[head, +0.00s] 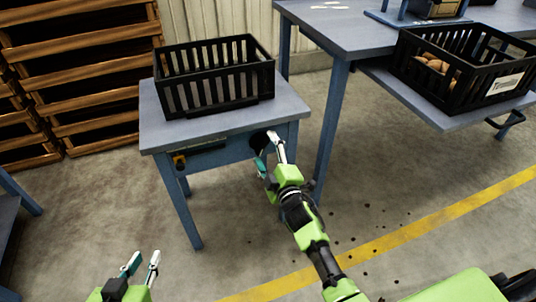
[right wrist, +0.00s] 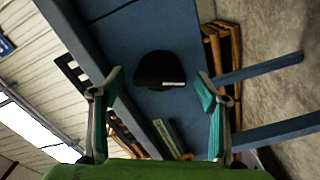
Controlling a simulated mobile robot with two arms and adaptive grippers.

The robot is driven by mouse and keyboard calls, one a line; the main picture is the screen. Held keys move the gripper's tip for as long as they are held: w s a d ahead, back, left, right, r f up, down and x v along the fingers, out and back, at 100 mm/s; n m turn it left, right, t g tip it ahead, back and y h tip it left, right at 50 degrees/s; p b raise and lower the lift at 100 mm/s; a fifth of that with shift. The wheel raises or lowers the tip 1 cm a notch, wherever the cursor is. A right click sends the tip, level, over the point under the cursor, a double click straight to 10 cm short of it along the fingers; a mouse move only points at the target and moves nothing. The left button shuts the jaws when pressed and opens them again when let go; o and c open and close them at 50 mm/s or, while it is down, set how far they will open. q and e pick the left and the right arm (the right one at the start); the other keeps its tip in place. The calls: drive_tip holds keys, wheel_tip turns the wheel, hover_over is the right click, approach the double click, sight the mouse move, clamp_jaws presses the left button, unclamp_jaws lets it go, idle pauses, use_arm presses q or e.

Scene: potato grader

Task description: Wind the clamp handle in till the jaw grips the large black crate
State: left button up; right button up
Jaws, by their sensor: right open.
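The large black crate (head: 213,95) stands upright and looks empty on a small blue table. A round black knob (head: 257,142) on the table's front side, which looks like the clamp handle, is partly hidden behind my right gripper (head: 266,147). In the right wrist view, the knob (right wrist: 158,66) shows between the spread fingers of that gripper (right wrist: 160,80), with a pale strip on it. The fingers are open and do not visibly touch it. The clamp jaw cannot be made out. My left gripper (head: 146,256) is open and empty, low at the left, away from the table.
The small blue table (head: 160,132) has a yellow-and-black part (head: 179,160) under its front edge. A second black crate (head: 458,85) with potatoes sits on a shelf of the larger blue bench (head: 345,38). Wooden crates (head: 85,75) are stacked at left. The floor in front is open.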

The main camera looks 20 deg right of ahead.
drive_tip(key=s, duration=1.2)
drive_tip(key=shift+d, duration=0.2)
